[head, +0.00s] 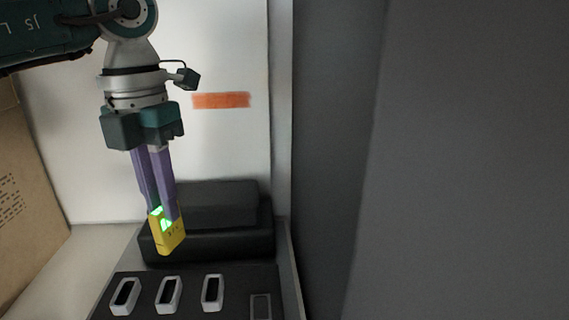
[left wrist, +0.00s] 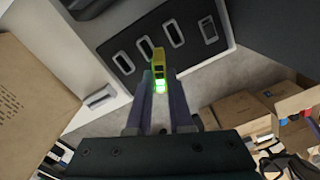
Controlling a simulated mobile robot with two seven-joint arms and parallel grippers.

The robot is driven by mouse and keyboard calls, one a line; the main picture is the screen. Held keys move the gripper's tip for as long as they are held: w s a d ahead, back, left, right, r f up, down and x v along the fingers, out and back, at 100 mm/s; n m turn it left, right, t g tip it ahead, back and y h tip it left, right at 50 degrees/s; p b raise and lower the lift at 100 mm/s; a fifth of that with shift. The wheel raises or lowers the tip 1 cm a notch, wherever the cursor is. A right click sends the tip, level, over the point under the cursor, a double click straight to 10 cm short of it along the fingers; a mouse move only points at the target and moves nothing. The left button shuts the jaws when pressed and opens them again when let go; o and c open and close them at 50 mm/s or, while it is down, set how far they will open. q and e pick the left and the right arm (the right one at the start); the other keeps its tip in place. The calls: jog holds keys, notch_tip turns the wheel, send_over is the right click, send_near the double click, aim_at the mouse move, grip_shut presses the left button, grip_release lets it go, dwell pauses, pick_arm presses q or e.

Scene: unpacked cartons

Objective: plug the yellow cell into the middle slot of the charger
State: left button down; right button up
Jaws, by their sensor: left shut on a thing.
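My left gripper (head: 163,213), with purple fingers, is shut on the yellow cell (head: 171,241). In the left wrist view the cell (left wrist: 158,54) sticks out beyond the fingertips (left wrist: 160,88), with a green glow at the grip. The charger (head: 147,292) is a dark panel with three white-rimmed slots in a row and a dimmer grey-rimmed one at right. It also shows in the left wrist view (left wrist: 189,30). In the head view the cell is above and behind the middle white-rimmed slot (head: 169,295), apart from it and slightly tilted. My right gripper is out of view.
A black stepped block (head: 220,205) stands behind the charger against the white wall (head: 230,60), which has an orange mark (head: 221,100). A cardboard carton (head: 25,190) is at left. A grey surface (head: 450,150) fills the right. More cartons (left wrist: 240,110) show in the wrist view.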

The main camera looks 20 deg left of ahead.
pick_arm(q)
jog(key=a+f+n+b, duration=0.1)
jog(key=f+b, duration=0.1)
jog(key=f, duration=0.1)
jog(key=f+n+b, duration=0.2)
jog(key=f, duration=0.1)
jog(key=a+f+n+b, duration=0.1)
jog(key=f+b, duration=0.1)
jog(key=f, duration=0.1)
jog(key=shift+s+a+f+n, duration=0.2)
jog(key=shift+s+a+n, duration=0.15)
jog(key=shift+n, duration=0.05)
dwell(1.0)
jog(key=shift+f+b, duration=0.4)
jog(key=shift+f, duration=0.55)
dwell(1.5)
jog(key=c, duration=0.7)
grip_release()
jog(key=shift+c, duration=0.2)
